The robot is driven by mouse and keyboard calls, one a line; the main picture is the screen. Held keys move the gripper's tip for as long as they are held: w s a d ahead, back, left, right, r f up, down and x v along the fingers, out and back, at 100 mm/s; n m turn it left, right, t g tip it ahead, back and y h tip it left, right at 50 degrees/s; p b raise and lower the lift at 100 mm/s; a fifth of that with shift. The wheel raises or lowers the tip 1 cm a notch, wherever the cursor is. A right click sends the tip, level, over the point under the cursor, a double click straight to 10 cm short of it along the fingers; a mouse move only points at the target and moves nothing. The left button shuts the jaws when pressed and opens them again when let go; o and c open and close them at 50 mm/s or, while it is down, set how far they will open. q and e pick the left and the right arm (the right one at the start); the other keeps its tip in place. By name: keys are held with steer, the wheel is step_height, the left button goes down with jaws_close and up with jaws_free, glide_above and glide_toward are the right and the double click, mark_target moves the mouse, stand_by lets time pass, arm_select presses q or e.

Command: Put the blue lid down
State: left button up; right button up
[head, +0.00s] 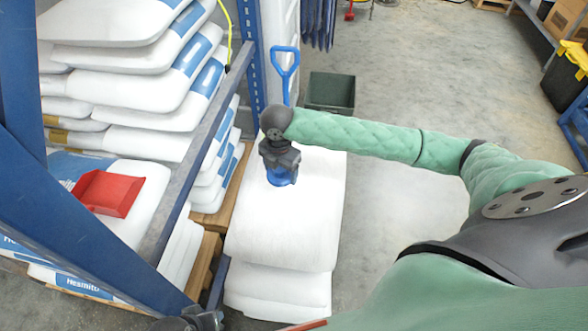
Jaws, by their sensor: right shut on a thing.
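My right gripper (281,160) points down over a stack of white sacks (285,225) beside the blue rack. It is shut on the blue lid (281,177), which shows as a small blue piece below the fingers. The gripper hides the lid's upper part. I cannot tell whether the lid touches the top sack. A dark part at the bottom edge looks like my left gripper (190,320); it is cut off by the frame and its fingers cannot be made out.
A blue rack (205,130) with piled white sacks (130,90) stands on the left. A red scoop (107,193) lies on sacks there. A blue-handled shovel (285,62) and a dark green bin (331,92) stand behind the stack. Concrete floor (400,90) is open behind my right arm.

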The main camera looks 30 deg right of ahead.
steer(key=n, duration=0.2)
steer(key=shift+d+r+n, duration=0.2)
steer(key=shift+r+n, duration=0.1)
steer(key=shift+n, duration=0.1)
steer(key=shift+d+r+n, duration=0.15)
steer(key=shift+r+n, duration=0.05)
steer(key=shift+n, duration=0.7)
steer(key=w+d+f, duration=0.4)
steer(key=w+d, duration=0.1)
steer(key=w+d+f+p, duration=0.1)
steer(key=w+d+f, duration=0.2)
steer(key=shift+w, duration=0.15)
steer(key=shift+f+p, duration=0.4)
steer(key=shift+f, duration=1.6)
arm_select(q)
steer(key=a+r, duration=0.2)
steer(key=shift+s+a+r+y, duration=0.25)
steer(key=shift+s+a+y, duration=0.05)
steer(key=shift+s+a, duration=0.1)
arm_select(e)
steer(key=o, duration=0.9)
steer(key=shift+f, duration=0.1)
arm_select(q)
steer(key=shift+d+f, duration=0.1)
steer(key=shift+d, duration=0.05)
arm_select(e)
steer(key=shift+o, duration=0.2)
